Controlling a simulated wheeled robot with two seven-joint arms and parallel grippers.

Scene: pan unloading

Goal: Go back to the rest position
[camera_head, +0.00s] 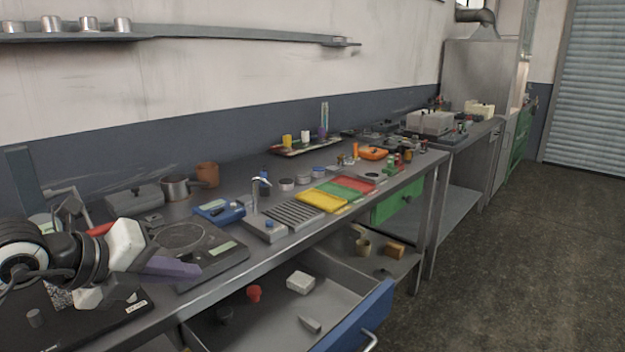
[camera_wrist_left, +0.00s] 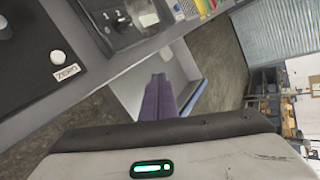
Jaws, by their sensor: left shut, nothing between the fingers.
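My left gripper (camera_head: 172,268) comes in from the left in the head view. It hangs over the front part of the workbench (camera_head: 330,231), by the left end of the open drawer. Its purple fingers are shut and empty, and they also show in the left wrist view (camera_wrist_left: 158,95). In the wrist view the fingers point toward the open drawer (camera_wrist_left: 190,75). My right gripper is not in view.
An open drawer with a blue front (camera_head: 358,315) sticks out below the bench and holds a white block (camera_head: 300,282) and a red piece (camera_head: 254,293). Yellow, green and red trays (camera_head: 321,200) lie on the bench. The floor (camera_head: 500,250) to the right is clear.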

